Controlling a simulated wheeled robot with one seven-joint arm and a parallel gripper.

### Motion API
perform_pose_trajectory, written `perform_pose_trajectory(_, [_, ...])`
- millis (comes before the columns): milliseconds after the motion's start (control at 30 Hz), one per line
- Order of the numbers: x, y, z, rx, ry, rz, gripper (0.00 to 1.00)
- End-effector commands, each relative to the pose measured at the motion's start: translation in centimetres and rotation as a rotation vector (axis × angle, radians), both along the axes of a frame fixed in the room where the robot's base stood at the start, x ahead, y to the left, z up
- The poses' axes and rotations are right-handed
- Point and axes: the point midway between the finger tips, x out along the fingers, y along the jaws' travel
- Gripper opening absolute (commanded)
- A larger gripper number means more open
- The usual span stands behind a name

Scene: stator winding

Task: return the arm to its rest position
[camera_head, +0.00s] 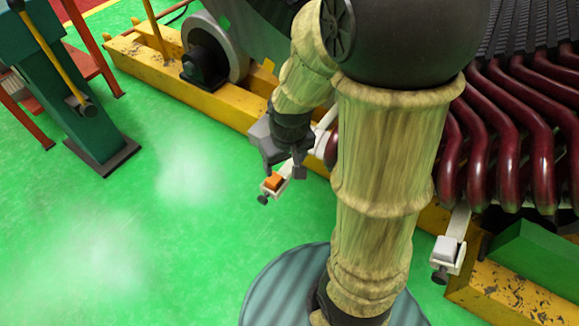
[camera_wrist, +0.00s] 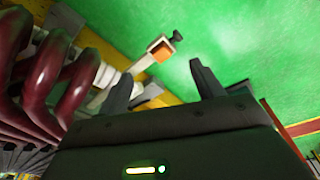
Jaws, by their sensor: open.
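My gripper (camera_head: 284,172) hangs at the end of my bent arm, in the middle of the head view, in front of the stator. In the wrist view its two dark fingers (camera_wrist: 162,82) stand well apart with nothing between them. A white bracket with an orange block (camera_head: 273,182) sticks out from the stator just beside and below the fingers. The same orange block (camera_wrist: 161,52) shows beyond the gap between the fingers in the wrist view. I cannot tell whether a finger touches the bracket.
Dark red stator coils (camera_head: 505,135) fill the right side. The yellow base beam (camera_head: 215,108) runs behind my gripper. A green post (camera_head: 75,100) stands at left. The green floor (camera_head: 150,230) between is clear.

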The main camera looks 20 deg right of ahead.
Motion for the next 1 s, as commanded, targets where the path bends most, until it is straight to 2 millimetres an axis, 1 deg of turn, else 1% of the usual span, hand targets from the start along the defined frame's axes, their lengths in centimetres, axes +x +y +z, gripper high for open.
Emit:
perform_pose_trajectory(33, [-1.3, 0.0, 0.7, 0.006, -0.021, -0.041, 0.67])
perform_pose_trajectory(100, [-2.5, 0.0, 1.2, 0.015, -0.039, -0.09, 0.67])
perform_pose_trajectory(200, [-3.4, 0.0, 1.4, 0.022, -0.052, -0.129, 0.67])
perform_pose_trajectory(500, [-3.6, 0.0, 1.5, 0.023, -0.052, -0.137, 0.67])
perform_pose_trajectory(600, [-3.6, 0.0, 2.1, 0.023, -0.052, -0.137, 0.67])
perform_pose_trajectory(667, [-3.5, 0.0, 2.9, 0.023, -0.052, -0.137, 0.67])
perform_pose_trajectory(767, [-3.5, 0.0, 5.0, 0.023, -0.052, -0.136, 0.67])
perform_pose_trajectory(1000, [-3.5, 0.0, 10.9, 0.023, -0.052, -0.136, 0.67])
